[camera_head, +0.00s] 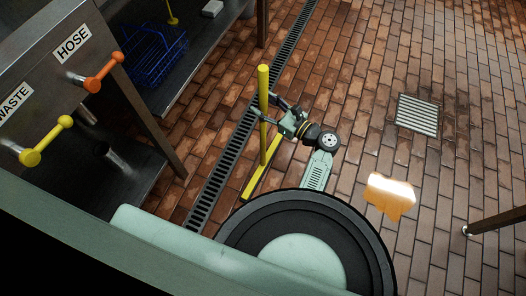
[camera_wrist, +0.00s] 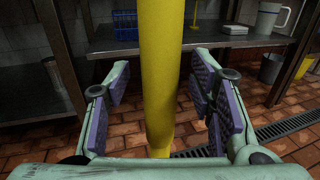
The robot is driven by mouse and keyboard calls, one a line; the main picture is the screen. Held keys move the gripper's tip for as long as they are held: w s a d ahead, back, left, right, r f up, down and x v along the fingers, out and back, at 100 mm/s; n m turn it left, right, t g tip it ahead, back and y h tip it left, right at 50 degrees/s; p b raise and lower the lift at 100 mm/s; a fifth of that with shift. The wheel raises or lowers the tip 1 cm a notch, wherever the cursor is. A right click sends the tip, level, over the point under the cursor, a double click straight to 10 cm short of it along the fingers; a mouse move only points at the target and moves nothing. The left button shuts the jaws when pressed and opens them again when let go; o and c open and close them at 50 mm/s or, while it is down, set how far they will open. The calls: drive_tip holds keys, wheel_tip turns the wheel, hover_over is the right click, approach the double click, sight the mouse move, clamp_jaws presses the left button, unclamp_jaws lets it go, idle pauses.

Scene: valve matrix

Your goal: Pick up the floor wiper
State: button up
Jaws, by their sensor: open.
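The floor wiper (camera_head: 263,140) is a yellow pole standing upright, with a long yellow foot on the tiled floor. In the wrist view its pole (camera_wrist: 160,60) runs down the middle, between my fingers. My gripper (camera_head: 267,108) is at the upper part of the pole. In the wrist view my gripper (camera_wrist: 159,85) is open, one padded finger on each side of the pole, with a visible gap on both sides. The lower pole and foot are partly hidden there by my gripper.
A steel counter carries an orange HOSE handle (camera_head: 103,73) and a yellow WASTE handle (camera_head: 47,142). A blue wire rack (camera_head: 155,55) sits on a shelf. A floor drain channel (camera_head: 225,165) runs beside the wiper. Open tiled floor lies right, with a square grate (camera_head: 418,115).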

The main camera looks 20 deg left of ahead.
drive_tip(key=shift+w+a, duration=0.15)
drive_tip(key=shift+a, duration=0.15)
drive_tip(key=shift+c, duration=0.4)
clamp_jaws()
idle(0.3)
